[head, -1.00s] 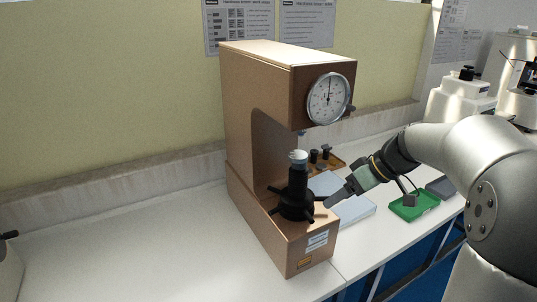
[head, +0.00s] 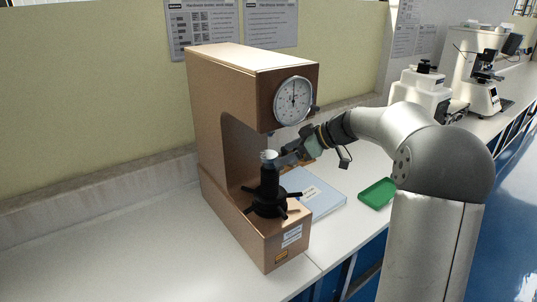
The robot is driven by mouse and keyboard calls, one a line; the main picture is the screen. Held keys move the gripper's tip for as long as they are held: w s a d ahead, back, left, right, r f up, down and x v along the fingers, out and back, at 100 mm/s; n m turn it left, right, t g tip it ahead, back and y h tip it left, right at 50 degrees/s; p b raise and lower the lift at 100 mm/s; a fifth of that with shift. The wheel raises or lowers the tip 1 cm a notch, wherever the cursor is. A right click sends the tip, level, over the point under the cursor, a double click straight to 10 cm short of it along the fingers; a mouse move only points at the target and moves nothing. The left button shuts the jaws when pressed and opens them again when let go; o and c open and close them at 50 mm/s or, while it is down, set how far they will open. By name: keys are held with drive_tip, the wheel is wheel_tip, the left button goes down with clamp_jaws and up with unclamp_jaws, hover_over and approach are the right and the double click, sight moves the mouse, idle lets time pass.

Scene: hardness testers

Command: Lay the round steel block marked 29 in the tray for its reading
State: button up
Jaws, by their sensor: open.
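A small round, pale steel block (head: 268,154) lies on top of the black anvil post (head: 270,183) of the copper-coloured hardness tester (head: 240,120). Its marking cannot be read from here. My gripper (head: 281,160) is open beside the block on its right, at about the block's height, coming in from the right. Whether a finger touches the block cannot be told. A green tray (head: 378,194) lies on the bench to the right, beyond the blue-grey folder, partly behind my arm. The part of it that shows is empty.
The tester's dial head (head: 293,99) overhangs the anvil. Black handles (head: 249,188) stick out around the post. A blue-grey folder (head: 325,203) lies right of the tester. White instruments (head: 420,92) stand farther right. The bench left of the tester is clear.

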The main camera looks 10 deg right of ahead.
sight(269, 154)
drive_tip(key=a, duration=0.1)
drive_tip(key=w+a, duration=0.1)
drive_tip(key=shift+w+a+r+p, duration=0.1)
drive_tip(key=shift+w+a+p, duration=0.2)
drive_tip(key=shift+a+p, duration=0.1)
drive_tip(key=shift+w+a+p, duration=0.2)
drive_tip(key=shift+a+p, duration=0.1)
drive_tip(key=shift+p, duration=0.1)
drive_tip(key=shift+w+a+f, duration=0.1)
drive_tip(key=shift+w+f, duration=0.05)
drive_tip(key=shift+f, duration=0.3)
drive_tip(key=c, duration=1.4)
drive_tip(key=shift+b, duration=0.4)
